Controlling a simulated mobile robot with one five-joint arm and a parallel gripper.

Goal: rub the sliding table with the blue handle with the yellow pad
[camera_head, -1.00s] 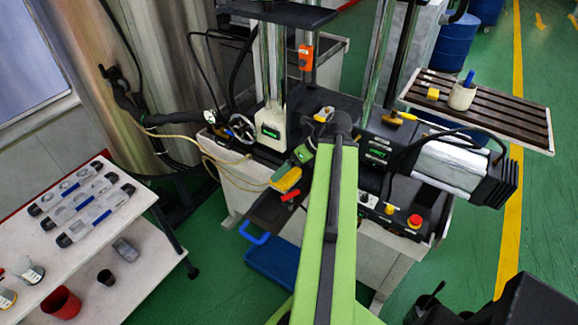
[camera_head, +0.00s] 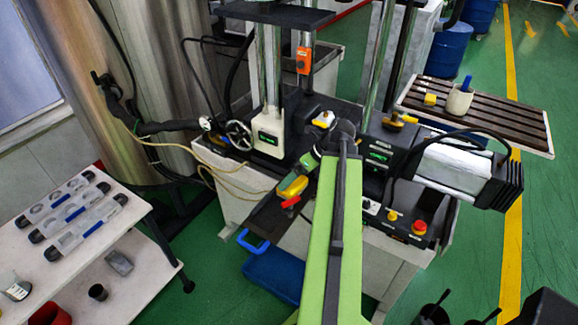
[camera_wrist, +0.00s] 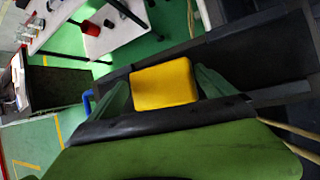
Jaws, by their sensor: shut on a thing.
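The yellow pad (camera_wrist: 164,84) is held between the two green fingers of my gripper (camera_wrist: 160,88) in the wrist view. The pad also shows in the head view (camera_head: 291,187), at the end of my green arm. The dark sliding table (camera_head: 268,217) sticks out from the machine toward the lower left, with its blue handle (camera_head: 252,241) at the outer end. In the wrist view the handle (camera_wrist: 88,102) shows left of the gripper. The pad is over the sliding table; I cannot tell whether it touches the surface. A red lever (camera_head: 291,202) is close beside the pad.
A white shelf (camera_head: 75,245) with several clear-and-blue tools stands at the left. A blue box (camera_head: 275,275) is on the floor below the handle. A slatted table (camera_head: 520,122) with a white cup (camera_head: 459,101) and a yellow block (camera_head: 430,99) is at the right.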

